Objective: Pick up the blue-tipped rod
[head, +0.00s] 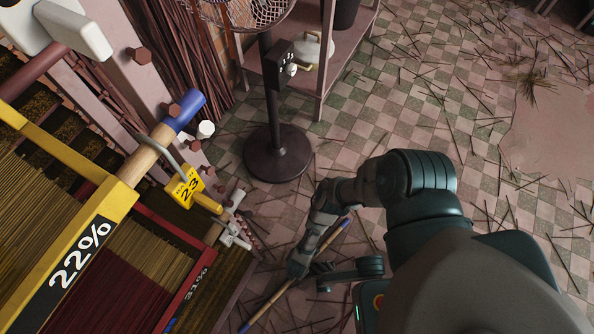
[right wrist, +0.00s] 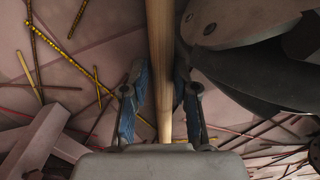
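A thin wooden rod (head: 272,300) with a blue tip (head: 345,223) slants across the floor in the head view, partly hidden behind my right arm. My right gripper (head: 299,264) is down over the rod's middle. In the right wrist view, the pale wooden rod (right wrist: 160,65) runs lengthwise between the two blue-padded fingers of the right gripper (right wrist: 158,103). My left gripper is out of view.
A thicker wooden handle with a blue end (head: 184,110) sticks out by the yellow 22% frame (head: 70,262), beside a yellow padlock tag (head: 186,187). A fan stand with a round black base (head: 277,153) stands behind. Thin sticks litter the checkered floor (head: 445,110).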

